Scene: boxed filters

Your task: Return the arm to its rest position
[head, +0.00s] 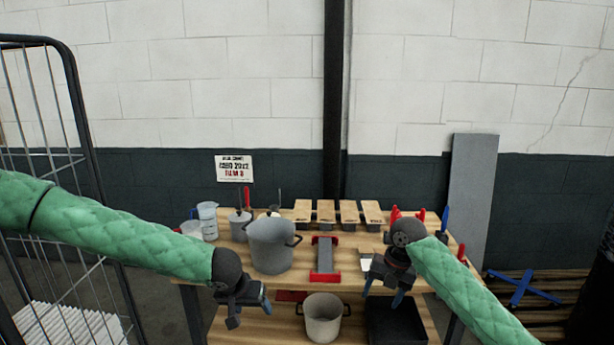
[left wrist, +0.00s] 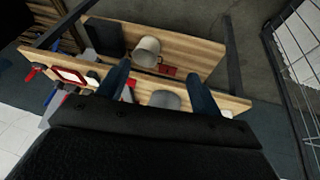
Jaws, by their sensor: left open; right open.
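My left gripper (head: 245,303) is at the end of the green-sleeved arm from the left, in front of the wooden bench (head: 340,284). It is open and empty, and its two spread fingers (left wrist: 160,90) show in the left wrist view. My right gripper (head: 384,286) is over the right front of the bench, pointing down. Its blue fingers are apart and I see nothing held between them. Its arm comes in from the lower right.
A large grey pot (head: 270,247) and a red-ended grey holder (head: 325,258) stand on the bench top. Several cardboard-coloured boxes (head: 348,212) line the back. A second pot (head: 322,318) and a black bin (head: 392,325) are on the lower shelf. A wire cage (head: 98,200) stands left.

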